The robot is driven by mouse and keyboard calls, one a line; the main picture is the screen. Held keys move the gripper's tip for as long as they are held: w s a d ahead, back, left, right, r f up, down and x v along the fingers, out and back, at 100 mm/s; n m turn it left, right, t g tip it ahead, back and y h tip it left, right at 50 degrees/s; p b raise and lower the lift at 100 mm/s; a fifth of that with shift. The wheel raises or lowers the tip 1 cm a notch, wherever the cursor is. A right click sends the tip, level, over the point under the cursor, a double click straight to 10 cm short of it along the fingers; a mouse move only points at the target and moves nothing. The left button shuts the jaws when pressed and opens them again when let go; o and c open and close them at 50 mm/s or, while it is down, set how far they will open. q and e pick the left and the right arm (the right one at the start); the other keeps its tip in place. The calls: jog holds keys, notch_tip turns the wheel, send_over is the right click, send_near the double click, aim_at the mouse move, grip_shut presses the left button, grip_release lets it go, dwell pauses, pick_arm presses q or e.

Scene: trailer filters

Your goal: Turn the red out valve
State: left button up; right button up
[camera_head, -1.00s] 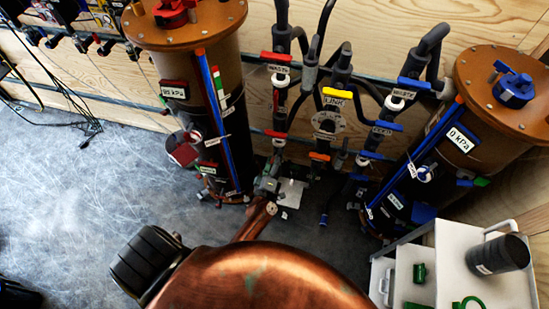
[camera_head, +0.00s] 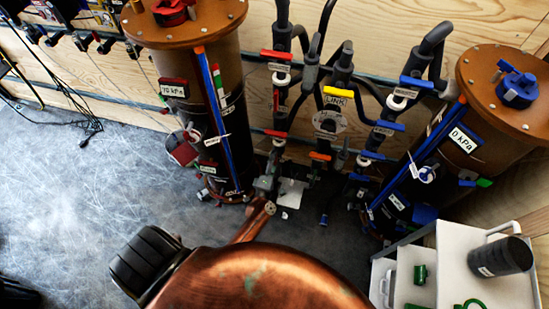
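The red-side tank (camera_head: 200,45) stands at the upper left with a red knob (camera_head: 173,12) on its lid and a display reading about 70 kPa (camera_head: 173,88). Beside it, a pipe carries an upper red handle (camera_head: 276,55) and a lower red handle (camera_head: 275,133), both lying roughly crosswise. The labels are too small for me to tell which is the red out valve. A copper arm link of mine leads to what appears to be my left gripper (camera_head: 265,186), low by the pipe foot; its fingers are unclear. My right gripper is not visible.
The blue-side tank (camera_head: 500,110) reads 0 kPa at the right. Yellow (camera_head: 339,92), orange (camera_head: 320,156) and blue handles sit on the pipes between. A white cart (camera_head: 490,270) stands at the lower right.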

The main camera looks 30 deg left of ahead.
pick_arm(q)
jog(key=o, duration=1.2)
jog(key=shift+c, duration=0.2)
jog(key=v, duration=1.2)
